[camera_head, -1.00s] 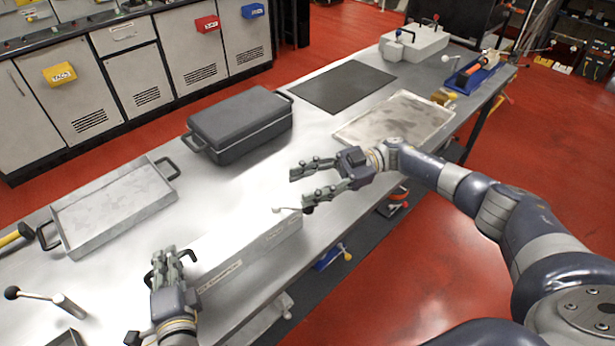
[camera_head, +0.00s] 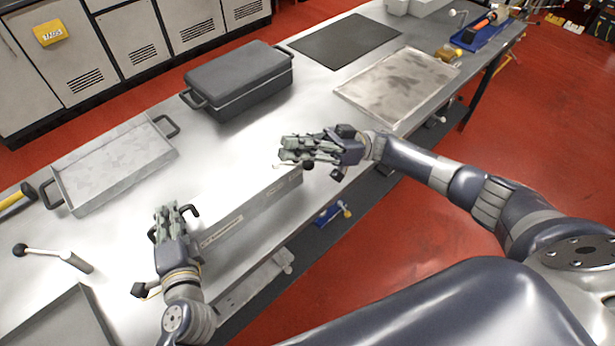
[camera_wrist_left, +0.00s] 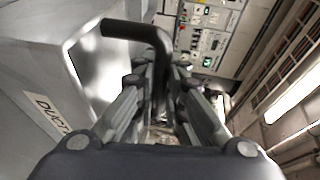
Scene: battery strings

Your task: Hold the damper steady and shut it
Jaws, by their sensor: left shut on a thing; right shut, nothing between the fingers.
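The damper is a long grey metal duct (camera_head: 245,212) with a label on its side, lying along the table's front edge. My left gripper (camera_head: 170,212) is at its left end, shut on the dark bent handle (camera_head: 190,209). In the left wrist view the handle (camera_wrist_left: 135,30) passes between the fingers, beside the labelled duct wall (camera_wrist_left: 40,105). My right gripper (camera_head: 284,148) is shut and empty above the duct's right end. A small dark knob (camera_head: 307,165) shows by its fingers. The lever there is mostly hidden, and I cannot tell whether they touch.
Behind the duct stand a lidded dark box (camera_head: 240,80) and an open metal tray (camera_head: 110,165). A shallow tray (camera_head: 395,85) and a black mat (camera_head: 345,40) lie farther right.

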